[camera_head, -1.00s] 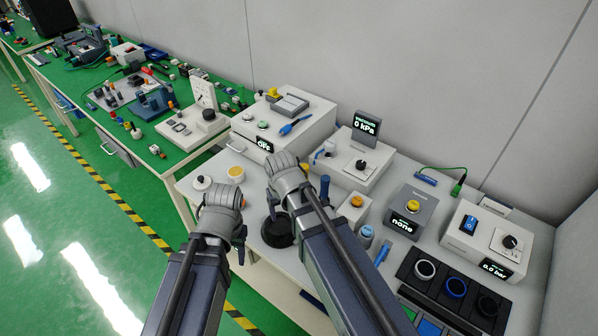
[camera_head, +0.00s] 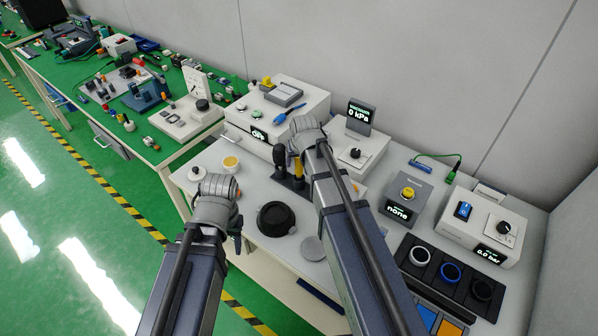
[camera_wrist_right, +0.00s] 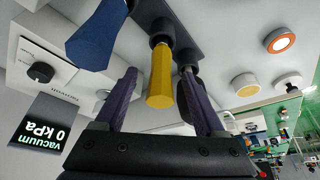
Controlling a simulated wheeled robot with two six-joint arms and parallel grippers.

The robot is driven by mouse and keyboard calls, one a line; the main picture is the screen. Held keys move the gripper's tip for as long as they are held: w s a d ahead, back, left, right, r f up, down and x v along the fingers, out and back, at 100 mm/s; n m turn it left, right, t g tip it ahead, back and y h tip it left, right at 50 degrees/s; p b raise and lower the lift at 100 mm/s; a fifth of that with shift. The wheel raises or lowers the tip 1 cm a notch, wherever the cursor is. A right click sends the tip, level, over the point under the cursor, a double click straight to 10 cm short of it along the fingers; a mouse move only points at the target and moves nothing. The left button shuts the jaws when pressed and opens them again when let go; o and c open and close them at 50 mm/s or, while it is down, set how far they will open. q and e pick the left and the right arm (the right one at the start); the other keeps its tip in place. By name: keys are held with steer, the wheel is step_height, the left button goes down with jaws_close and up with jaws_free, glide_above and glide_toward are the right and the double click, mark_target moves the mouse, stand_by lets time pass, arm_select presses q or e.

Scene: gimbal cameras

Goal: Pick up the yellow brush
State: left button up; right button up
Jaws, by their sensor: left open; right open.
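The yellow brush (camera_head: 299,166) stands with its yellow handle up in a dark holder (camera_head: 291,183) on the white bench. In the right wrist view its faceted yellow handle (camera_wrist_right: 160,78) lies between the two purple fingers of my right gripper (camera_wrist_right: 158,88), which are open with gaps on both sides. Its lower end is hidden in the holder. In the head view my right gripper (camera_head: 308,150) is over the holder, its fingers mostly hidden by my wrist. My left gripper (camera_head: 232,222) is near the bench's front edge, away from the brush, its fingers barely visible.
A blue-handled tool (camera_wrist_right: 98,35) stands in the same holder close beside the yellow one. A round black item (camera_head: 275,219) and a grey disc (camera_head: 313,248) lie in front. A gauge box (camera_head: 358,150) and a white box (camera_head: 283,110) stand behind.

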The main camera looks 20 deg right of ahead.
mark_target(299, 167)
steer(key=shift+b+x, duration=2.5)
steer(key=shift+x, duration=0.1)
steer(key=shift+s+a, duration=0.1)
steer(key=shift+c, duration=0.3)
jaws_close()
